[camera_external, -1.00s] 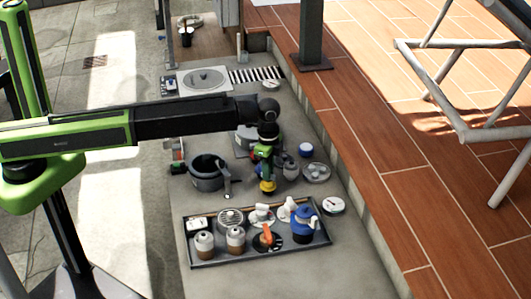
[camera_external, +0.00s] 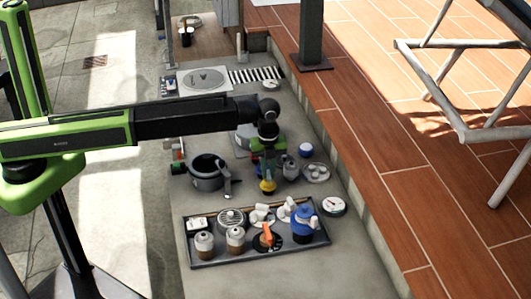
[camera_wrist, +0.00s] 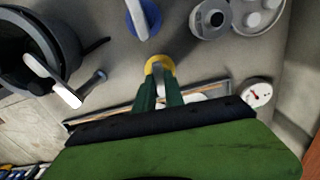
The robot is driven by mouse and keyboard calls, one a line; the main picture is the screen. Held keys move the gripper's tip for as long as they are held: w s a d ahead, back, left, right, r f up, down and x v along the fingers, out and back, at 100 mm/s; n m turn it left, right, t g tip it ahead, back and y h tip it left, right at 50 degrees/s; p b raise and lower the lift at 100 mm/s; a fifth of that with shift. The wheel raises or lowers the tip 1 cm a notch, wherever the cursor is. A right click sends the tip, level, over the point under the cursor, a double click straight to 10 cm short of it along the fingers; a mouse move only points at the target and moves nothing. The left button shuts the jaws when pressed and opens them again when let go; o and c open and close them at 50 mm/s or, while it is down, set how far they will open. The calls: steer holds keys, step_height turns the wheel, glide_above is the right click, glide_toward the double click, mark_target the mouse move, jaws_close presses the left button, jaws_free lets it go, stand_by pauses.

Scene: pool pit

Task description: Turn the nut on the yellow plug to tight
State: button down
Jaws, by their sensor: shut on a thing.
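The yellow plug (camera_external: 267,187) stands on the grey floor of the pit, just behind the long tray. My gripper (camera_external: 267,177) points straight down onto its top. In the wrist view, the yellow plug (camera_wrist: 158,63) shows as a yellow rim around the fingertips of my gripper (camera_wrist: 160,82). The green fingers are shut on the plug's nut, which they mostly hide. I cannot see how tight the nut is.
A tray (camera_external: 196,263) holds several fittings, including a blue-topped one (camera_external: 303,225). A dark pot (camera_external: 207,177) stands to the left. A round gauge (camera_external: 334,206) and a plate with round parts (camera_external: 316,172) lie to the right. The pit wall (camera_external: 357,228) bounds the right side.

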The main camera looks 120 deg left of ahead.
steer(key=m, duration=0.4)
steer(key=shift+m, duration=0.3)
steer(key=m, duration=0.3)
steer(key=shift+m, duration=0.3)
steer(key=m, duration=0.3)
steer(key=shift+m, duration=2.2)
steer(key=c, duration=1.4)
jaws_free()
